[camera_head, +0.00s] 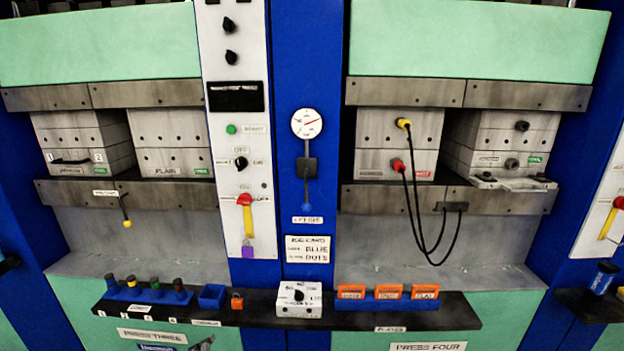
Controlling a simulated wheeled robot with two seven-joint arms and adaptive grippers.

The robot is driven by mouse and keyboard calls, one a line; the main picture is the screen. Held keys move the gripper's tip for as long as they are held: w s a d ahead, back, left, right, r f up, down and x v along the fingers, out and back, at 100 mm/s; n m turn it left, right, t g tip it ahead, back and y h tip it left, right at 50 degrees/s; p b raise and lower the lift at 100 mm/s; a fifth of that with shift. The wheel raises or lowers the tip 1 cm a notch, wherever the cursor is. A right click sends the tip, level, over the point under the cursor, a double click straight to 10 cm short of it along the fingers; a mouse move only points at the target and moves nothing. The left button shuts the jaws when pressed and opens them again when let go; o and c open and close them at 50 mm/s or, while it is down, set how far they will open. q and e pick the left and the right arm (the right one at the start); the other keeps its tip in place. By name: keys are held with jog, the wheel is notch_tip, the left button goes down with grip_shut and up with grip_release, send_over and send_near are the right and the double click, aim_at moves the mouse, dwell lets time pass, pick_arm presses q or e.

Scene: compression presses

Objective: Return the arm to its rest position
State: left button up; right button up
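Neither of my grippers shows in the head view, and no arm can be made out for certain. The view is filled by the compression presses. The left press (100,45) has a pale green upper face, and the right press (480,40) has the same. A blue column (295,45) with a round white gauge (306,123) stands between them.
A dark shelf (255,306) runs along the front. It carries several dark-handled pieces in a blue rack (150,293), a small orange padlock (237,301), a white knob box (299,299) and orange tags (388,292). Black cables (420,235) hang at the right press.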

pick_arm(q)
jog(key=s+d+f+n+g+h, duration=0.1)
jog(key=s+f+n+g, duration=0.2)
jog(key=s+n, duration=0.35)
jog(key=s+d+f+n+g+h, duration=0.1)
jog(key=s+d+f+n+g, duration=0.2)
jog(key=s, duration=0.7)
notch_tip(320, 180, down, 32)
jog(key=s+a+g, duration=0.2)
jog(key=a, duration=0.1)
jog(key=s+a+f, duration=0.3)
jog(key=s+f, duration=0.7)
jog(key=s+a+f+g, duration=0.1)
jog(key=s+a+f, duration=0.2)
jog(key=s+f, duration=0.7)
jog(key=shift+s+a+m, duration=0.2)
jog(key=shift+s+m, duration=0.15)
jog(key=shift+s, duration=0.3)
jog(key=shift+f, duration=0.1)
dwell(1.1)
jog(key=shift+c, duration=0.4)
